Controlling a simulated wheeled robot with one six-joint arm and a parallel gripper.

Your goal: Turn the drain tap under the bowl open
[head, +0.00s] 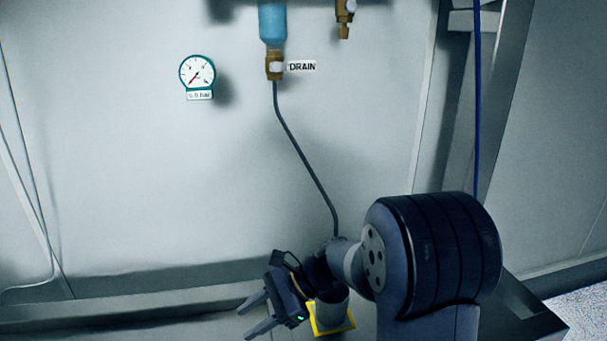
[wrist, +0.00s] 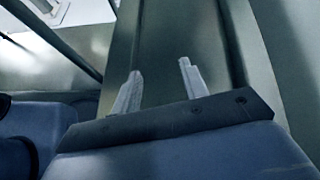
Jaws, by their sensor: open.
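The drain tap (head: 274,66) is a brass fitting with a pale knob on its front, under the blue bowl (head: 272,22) at the top of the head view. A white label reading DRAIN (head: 302,66) is beside it. A dark thin tube (head: 298,148) runs down from the tap and passes behind my arm. My gripper (head: 254,315) is open and empty, low in the head view, well below the tap and apart from it. In the wrist view its two fingers (wrist: 158,88) stand apart with nothing between them. The tap does not show in the wrist view.
A round pressure gauge (head: 198,72) with a green rim is on the panel left of the tap. Another brass fitting (head: 344,18) hangs at the top right. A yellow-edged piece (head: 345,322) sits behind my wrist. The pale panel between gripper and tap is mostly clear.

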